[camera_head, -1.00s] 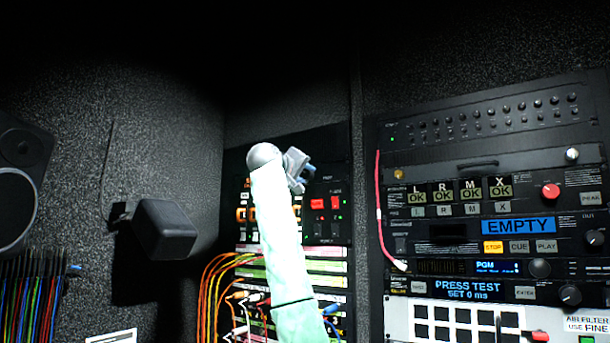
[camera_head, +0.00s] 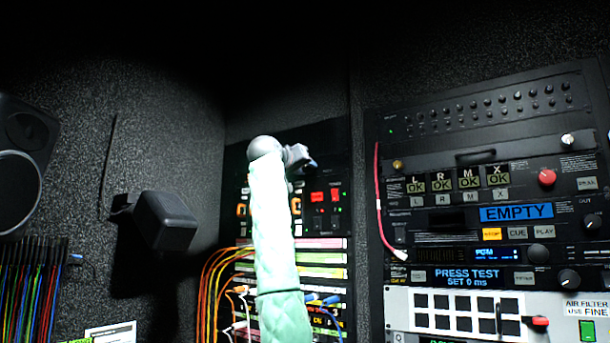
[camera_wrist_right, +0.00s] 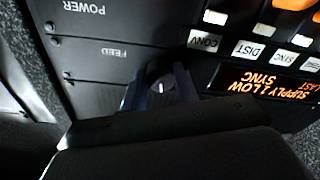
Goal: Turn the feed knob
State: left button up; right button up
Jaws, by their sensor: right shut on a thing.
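The feed knob (camera_wrist_right: 161,88) is a small dark round knob with a pale pointer mark, on a black panel lettered FEED and POWER, upside down in the right wrist view. My right gripper (camera_wrist_right: 160,82) has one blue-grey finger on each side of the knob and is shut on it. The fingers and gripper body hide part of the knob. In the head view my right gripper (camera_head: 303,158) is at the upper part of the power panel (camera_head: 335,165), where the arm hides the knob. My left gripper is not in view.
Beside the knob, an amber display (camera_wrist_right: 258,84) reads SUPPLY 1 LOW and SYNC. Orange and yellow cables (camera_head: 206,290) hang below the panel. A rack (camera_head: 480,180) of units stands to the right. A black box (camera_head: 165,222) juts from the left wall.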

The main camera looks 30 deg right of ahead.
jog(key=m+b, duration=0.1)
jog(key=m, duration=0.1)
jog(key=shift+f+m, duration=0.2)
jog(key=shift+m, duration=1.1)
jog(key=m, duration=0.2)
jog(key=shift+m, duration=0.3)
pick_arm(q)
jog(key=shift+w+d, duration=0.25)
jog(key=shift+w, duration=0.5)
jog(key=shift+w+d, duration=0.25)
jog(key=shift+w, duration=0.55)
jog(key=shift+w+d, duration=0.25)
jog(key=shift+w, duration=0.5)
pick_arm(e)
jog(key=shift+m+h, duration=0.3)
jog(key=shift+m, duration=1.3)
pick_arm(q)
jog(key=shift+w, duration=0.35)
pick_arm(e)
jog(key=o, duration=0.9)
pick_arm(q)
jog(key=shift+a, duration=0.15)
pick_arm(e)
jog(key=shift+o, duration=0.4)
jog(key=shift+w, duration=0.1)
